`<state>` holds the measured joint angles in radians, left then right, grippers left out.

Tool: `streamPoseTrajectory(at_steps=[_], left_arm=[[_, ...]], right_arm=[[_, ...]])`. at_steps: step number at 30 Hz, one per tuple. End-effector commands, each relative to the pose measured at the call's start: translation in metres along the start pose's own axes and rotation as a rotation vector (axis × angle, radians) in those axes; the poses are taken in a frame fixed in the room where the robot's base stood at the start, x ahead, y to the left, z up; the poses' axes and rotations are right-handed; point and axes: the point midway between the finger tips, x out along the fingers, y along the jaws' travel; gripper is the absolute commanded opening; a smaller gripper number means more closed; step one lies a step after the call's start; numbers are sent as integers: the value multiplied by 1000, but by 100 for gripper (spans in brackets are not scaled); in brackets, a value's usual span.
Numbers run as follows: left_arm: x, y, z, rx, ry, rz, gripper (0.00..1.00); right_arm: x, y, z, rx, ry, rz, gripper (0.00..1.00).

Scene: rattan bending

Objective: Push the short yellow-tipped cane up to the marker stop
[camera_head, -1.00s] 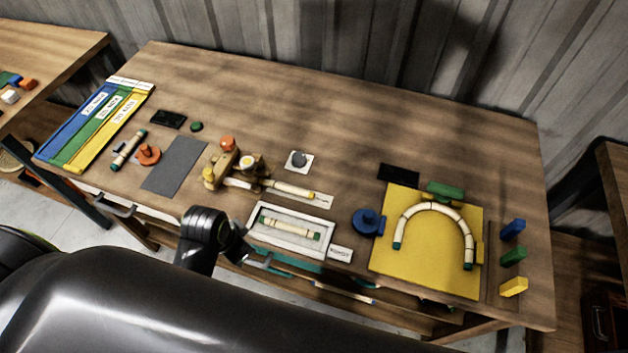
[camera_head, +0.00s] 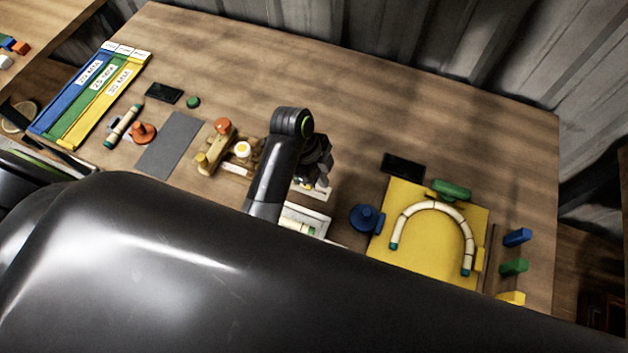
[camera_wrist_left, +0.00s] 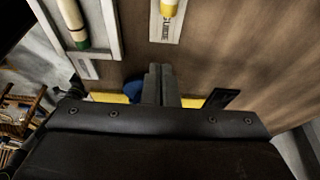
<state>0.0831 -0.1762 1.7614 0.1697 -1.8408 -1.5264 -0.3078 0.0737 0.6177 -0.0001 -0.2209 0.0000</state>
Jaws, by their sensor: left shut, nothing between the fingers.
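The short cane's yellow tip (camera_wrist_left: 169,9) shows at the top edge of the left wrist view. It lies over a pale strip with dark lettering (camera_wrist_left: 165,30); the rest of the cane is out of that view. In the head view my arm covers most of the cane, and the strip's end (camera_head: 322,192) shows below my gripper. I cannot make out the marker stop clearly. My left gripper (camera_wrist_left: 161,84) is shut and empty, apart from the yellow tip in the wrist view. In the head view the gripper (camera_head: 322,176) is over the strip area. My right gripper is not in view.
A wooden clamp fixture (camera_head: 215,154) stands left of my arm. A white tray (camera_wrist_left: 116,30) holding a green-tipped cane (camera_wrist_left: 74,24) is close by. A yellow board (camera_head: 390,235) with a bent cane arch (camera_head: 436,205) lies right. The table behind is clear.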

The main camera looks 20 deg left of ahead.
Motion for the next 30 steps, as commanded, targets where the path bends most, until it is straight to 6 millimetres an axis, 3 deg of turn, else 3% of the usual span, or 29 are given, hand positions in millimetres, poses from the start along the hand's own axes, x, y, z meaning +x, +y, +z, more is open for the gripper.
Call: streamPoseTrajectory(at_steps=[11, 18, 30], left_arm=[[61, 1, 1, -1, -2, 3, 0], [46, 0, 31, -1, -5, -1, 0], [46, 0, 38, -2, -2, -2, 0]], right_arm=[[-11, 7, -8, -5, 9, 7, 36], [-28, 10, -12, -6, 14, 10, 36], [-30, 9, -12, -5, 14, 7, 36]])
